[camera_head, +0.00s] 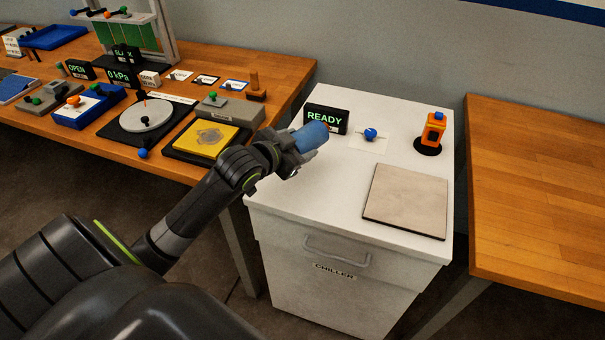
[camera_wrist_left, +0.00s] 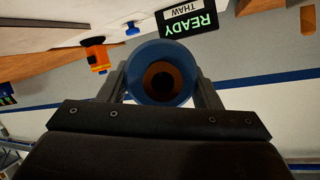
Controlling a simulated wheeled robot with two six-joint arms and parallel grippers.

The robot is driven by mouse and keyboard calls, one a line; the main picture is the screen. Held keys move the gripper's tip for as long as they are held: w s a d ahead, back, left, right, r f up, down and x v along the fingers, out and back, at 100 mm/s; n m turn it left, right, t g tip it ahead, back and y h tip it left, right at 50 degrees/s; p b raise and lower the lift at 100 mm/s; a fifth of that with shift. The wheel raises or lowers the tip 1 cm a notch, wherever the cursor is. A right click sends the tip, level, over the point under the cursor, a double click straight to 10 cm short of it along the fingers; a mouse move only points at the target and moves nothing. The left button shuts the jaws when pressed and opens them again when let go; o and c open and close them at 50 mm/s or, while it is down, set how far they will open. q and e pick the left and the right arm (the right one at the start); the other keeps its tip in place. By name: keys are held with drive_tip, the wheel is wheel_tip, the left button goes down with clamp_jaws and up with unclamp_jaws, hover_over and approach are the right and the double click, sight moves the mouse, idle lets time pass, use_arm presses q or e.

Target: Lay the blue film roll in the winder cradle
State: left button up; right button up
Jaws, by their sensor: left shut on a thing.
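The blue film roll (camera_head: 311,136) is in the grip of my left gripper (camera_head: 294,150), held above the white chiller's top near its left edge. In the left wrist view the blue roll (camera_wrist_left: 161,58) shows end-on, with a brown core and dark hole, between the two fingers of my left gripper (camera_wrist_left: 160,85). I cannot make out the winder cradle for certain; a wooden piece with an upright post (camera_head: 256,88) stands at the right end of the left bench. My right gripper is not in view.
The white chiller (camera_head: 335,190) carries a READY display (camera_head: 326,118), a blue knob (camera_head: 370,134), an orange device (camera_head: 432,132) and a beige plate (camera_head: 406,201). The left bench is crowded, with a yellow plate (camera_head: 208,138) and a round grey disc (camera_head: 146,115). The right bench (camera_head: 540,190) is bare.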

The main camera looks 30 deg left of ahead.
use_arm(q)
wheel_tip(320, 180, down, 8)
idle(0.4)
drive_tip(key=shift+f, duration=0.1)
drive_tip(key=o, duration=1.2)
drive_tip(key=shift+s, duration=0.1)
drive_tip(key=shift+c, duration=0.2)
